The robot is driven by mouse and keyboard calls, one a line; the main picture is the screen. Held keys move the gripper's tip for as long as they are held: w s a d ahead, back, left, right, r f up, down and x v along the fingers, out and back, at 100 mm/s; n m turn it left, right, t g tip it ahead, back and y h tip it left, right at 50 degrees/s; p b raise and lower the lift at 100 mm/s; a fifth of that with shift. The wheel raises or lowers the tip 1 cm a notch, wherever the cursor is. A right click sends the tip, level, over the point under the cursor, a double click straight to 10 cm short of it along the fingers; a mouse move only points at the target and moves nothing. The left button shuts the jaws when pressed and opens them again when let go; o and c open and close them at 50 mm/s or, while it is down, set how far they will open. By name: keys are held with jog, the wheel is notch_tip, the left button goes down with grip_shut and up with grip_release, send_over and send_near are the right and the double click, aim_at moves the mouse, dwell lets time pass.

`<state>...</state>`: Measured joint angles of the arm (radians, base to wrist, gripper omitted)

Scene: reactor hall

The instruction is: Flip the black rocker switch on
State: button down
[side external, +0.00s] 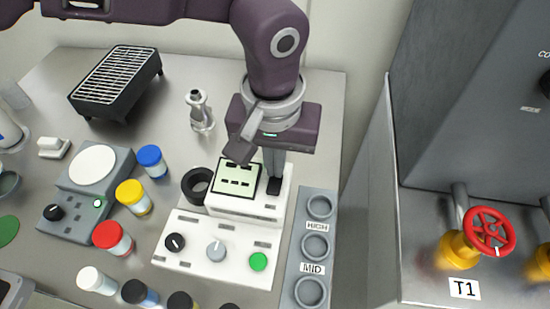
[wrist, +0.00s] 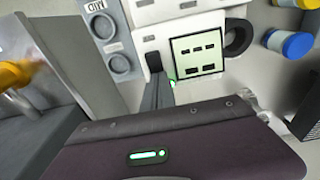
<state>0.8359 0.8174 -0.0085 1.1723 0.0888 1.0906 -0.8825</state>
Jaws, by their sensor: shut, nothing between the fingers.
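The black rocker switch (side external: 274,187) is on the upper face of a white instrument (side external: 215,245), just right of its display (side external: 237,178). In the wrist view the switch (wrist: 154,61) is left of the display (wrist: 197,52). My gripper (side external: 273,174) points down with its fingers together, empty, right at the switch. In the wrist view the fingertips (wrist: 157,80) end just below the switch. The fingers partly cover the switch in the side view. I cannot tell whether they touch it or which way it is tipped.
The instrument also has a black knob (side external: 175,243), a grey knob (side external: 215,250) and a green button (side external: 258,262). A black ring (side external: 197,185) lies left of the display. A rack with round holes (side external: 315,246) stands close on the right. Several capped jars, including a yellow one (side external: 131,197), stand left.

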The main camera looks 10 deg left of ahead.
jog(key=shift+s+r, duration=0.2)
jog(key=shift+s, duration=0.6)
jog(key=shift+r, duration=0.15)
notch_tip(320, 180, up, 14)
jog(key=w, duration=0.2)
jog(key=shift+f, duration=0.2)
jog(key=shift+w, duration=0.1)
